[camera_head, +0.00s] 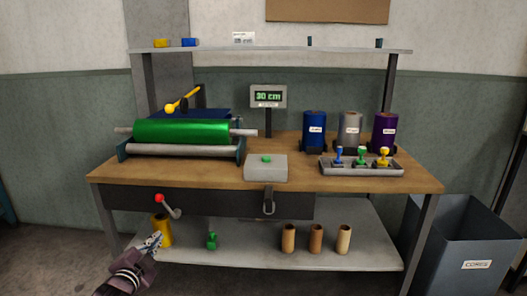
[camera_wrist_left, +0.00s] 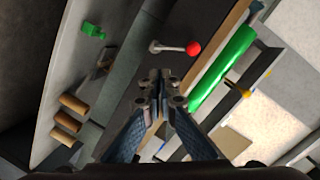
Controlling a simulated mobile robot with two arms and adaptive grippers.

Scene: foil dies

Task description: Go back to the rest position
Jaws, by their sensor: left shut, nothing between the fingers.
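My left gripper (camera_head: 153,241) is at the lower left in the head view, in front of the bench's left end. It is shut and empty, below the red-knobbed lever (camera_head: 166,205) and apart from it. In the left wrist view its fingertips (camera_wrist_left: 160,82) meet, and the lever (camera_wrist_left: 180,48) shows beyond them. A green foil roll (camera_head: 181,131) lies on the roller stand on the bench. My right gripper does not show in either view.
The wooden bench (camera_head: 220,174) holds a grey box with a green button (camera_head: 266,167), a display (camera_head: 268,97), three upright rolls and a tray of stamps (camera_head: 361,168). Three brown cores (camera_head: 315,239) stand on the lower shelf. A grey bin (camera_head: 456,240) stands right.

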